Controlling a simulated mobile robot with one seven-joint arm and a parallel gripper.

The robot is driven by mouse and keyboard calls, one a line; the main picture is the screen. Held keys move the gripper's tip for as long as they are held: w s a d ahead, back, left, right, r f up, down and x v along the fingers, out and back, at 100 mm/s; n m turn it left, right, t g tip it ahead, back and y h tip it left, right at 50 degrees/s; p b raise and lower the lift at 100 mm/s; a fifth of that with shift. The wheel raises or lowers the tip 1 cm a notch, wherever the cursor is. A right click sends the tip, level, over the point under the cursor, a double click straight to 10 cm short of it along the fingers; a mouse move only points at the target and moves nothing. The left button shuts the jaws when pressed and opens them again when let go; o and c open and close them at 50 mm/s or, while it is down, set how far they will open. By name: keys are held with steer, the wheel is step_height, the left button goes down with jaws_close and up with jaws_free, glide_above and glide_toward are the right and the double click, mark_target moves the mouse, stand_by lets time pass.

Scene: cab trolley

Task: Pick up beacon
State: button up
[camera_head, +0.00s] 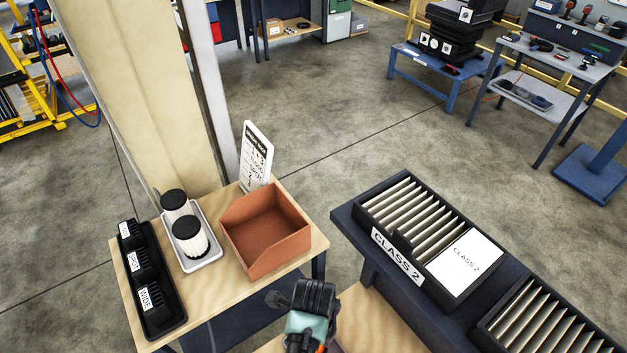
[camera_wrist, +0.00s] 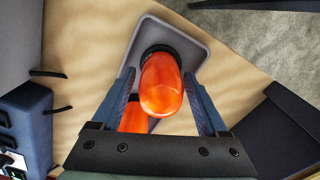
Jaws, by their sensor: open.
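An orange beacon (camera_wrist: 162,88) with a dark base stands in a grey tray (camera_wrist: 200,52) in the wrist view. A second orange thing (camera_wrist: 134,118), probably another beacon, is partly hidden behind it. My gripper (camera_wrist: 159,76) is open, with one finger on each side of the front beacon. Gaps show between the fingers and the beacon, and I cannot tell whether either touches it. In the head view my dark wrist (camera_head: 314,298) is at the bottom centre; it and the frame edge leave the beacons hard to make out.
In the head view a wooden table holds a labelled black rack (camera_head: 150,285), a white tray (camera_head: 206,258) with two black-capped cylinders, a brown bin (camera_head: 266,233) and a white sign (camera_head: 256,155). At right, a dark slotted box (camera_head: 432,239) is marked CLASS 2. Open floor lies beyond.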

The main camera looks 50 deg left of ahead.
steer(key=shift+f, duration=0.9)
jaws_close()
steer(key=shift+r, duration=0.1)
